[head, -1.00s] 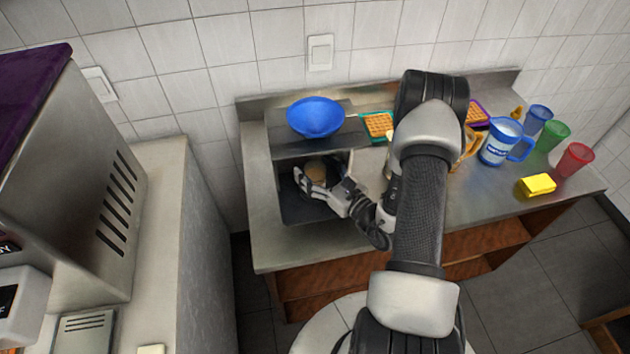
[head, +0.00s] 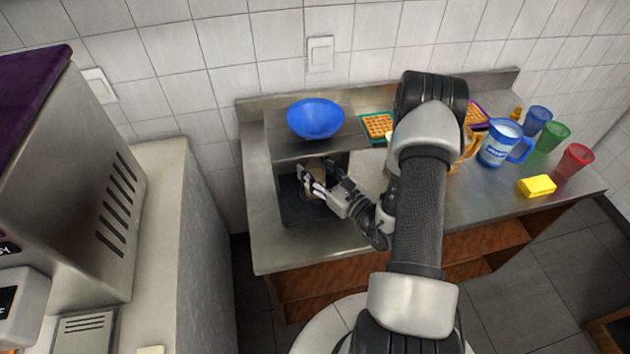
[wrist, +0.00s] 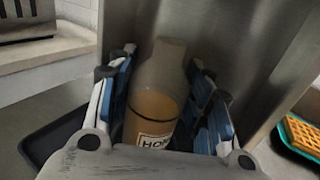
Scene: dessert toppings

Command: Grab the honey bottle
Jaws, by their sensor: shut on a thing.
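The honey bottle (wrist: 155,105) stands between the two blue-padded fingers of my gripper (wrist: 160,95) in the wrist view. It has a tan top, amber honey below and a white label reading "HO…", partly cut off by the gripper body. My gripper is shut on it, with a finger on each side. In the head view my gripper (head: 312,181) is inside the open metal compartment under the blue bowl, and only a small tan part of the bottle (head: 322,172) shows. The bottle's base is hidden.
The compartment has metal walls close around and a dark tray (head: 298,212) at its floor. The blue bowl (head: 316,117) sits on its top. Waffles on a green tray (head: 364,124), a blue pitcher (head: 497,144), coloured cups and a yellow block (head: 537,187) stand to the right.

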